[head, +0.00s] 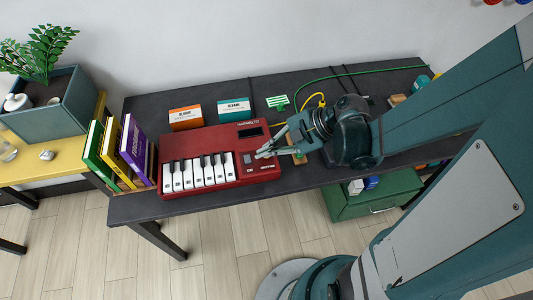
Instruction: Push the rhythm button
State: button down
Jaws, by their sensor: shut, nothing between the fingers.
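A red toy keyboard (215,163) lies on the dark table, with white and black keys (200,172) on its left and middle. A small dark display (250,132) sits at its upper right. A small grey button (247,158) shows below the display, to the right of the keys. I cannot read a label that names it as the rhythm button. My gripper (262,154) is shut and empty. Its fingertips are over the right part of the keyboard, just right of the grey button. They cover part of the panel, and I cannot tell whether they touch it.
Several upright books (124,150) stand left of the keyboard. An orange box (186,117) and a teal box (235,110) stand behind it. Cables run across the dark table (150,207) at the back right. A green drawer unit (375,199) is below.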

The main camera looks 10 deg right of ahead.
jog(key=shift+r+p, duration=2.35)
jog(key=shift+r, duration=0.65)
